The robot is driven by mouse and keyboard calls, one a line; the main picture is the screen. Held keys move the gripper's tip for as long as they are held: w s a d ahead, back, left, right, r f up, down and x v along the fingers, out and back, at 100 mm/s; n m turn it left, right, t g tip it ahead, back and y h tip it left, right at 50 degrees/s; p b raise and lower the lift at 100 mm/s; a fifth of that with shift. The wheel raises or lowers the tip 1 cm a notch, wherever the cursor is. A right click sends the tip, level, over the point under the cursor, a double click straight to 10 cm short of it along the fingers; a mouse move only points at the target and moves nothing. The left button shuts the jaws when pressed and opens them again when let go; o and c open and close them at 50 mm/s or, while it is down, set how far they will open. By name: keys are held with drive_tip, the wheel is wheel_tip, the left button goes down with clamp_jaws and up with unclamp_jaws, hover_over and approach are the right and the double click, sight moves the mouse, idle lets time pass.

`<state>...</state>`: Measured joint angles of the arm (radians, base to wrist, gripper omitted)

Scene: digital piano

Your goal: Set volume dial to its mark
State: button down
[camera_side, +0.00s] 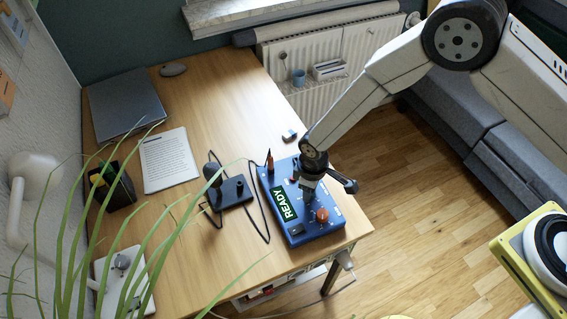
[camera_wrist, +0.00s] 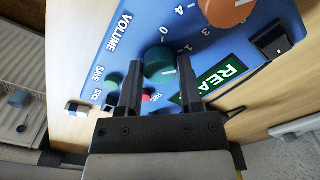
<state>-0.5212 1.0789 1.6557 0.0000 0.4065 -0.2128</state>
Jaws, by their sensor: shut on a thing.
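The blue piano panel (camera_side: 300,226) lies on the table's right front corner, with a green READY display (camera_side: 284,205). In the wrist view, a teal dial (camera_wrist: 160,62) with a white pointer line sits between the two fingers of my gripper (camera_wrist: 160,68). The fingers are closed against its sides. The word VOLUME (camera_wrist: 118,32) is printed beyond it, with scale numerals 0 and 1 nearby. In the side view, my gripper (camera_side: 309,190) hides the dial. I cannot make out a separate target mark.
A large orange knob (camera_wrist: 228,8) stands close to the held dial; it also shows in the side view (camera_side: 322,215). Small green and red buttons sit near the fingers. A joystick base (camera_side: 231,192) with cables stands left of the panel. A notebook page (camera_side: 168,160) lies farther left.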

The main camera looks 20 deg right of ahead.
drive_tip(key=n, duration=1.3)
drive_tip(key=shift+n, duration=0.3)
idle(0.3)
drive_tip(key=shift+c, duration=1.2)
unclamp_jaws()
drive_tip(key=shift+r, duration=0.15)
drive_tip(key=shift+r, duration=3.8)
drive_tip(key=shift+d, duration=0.1)
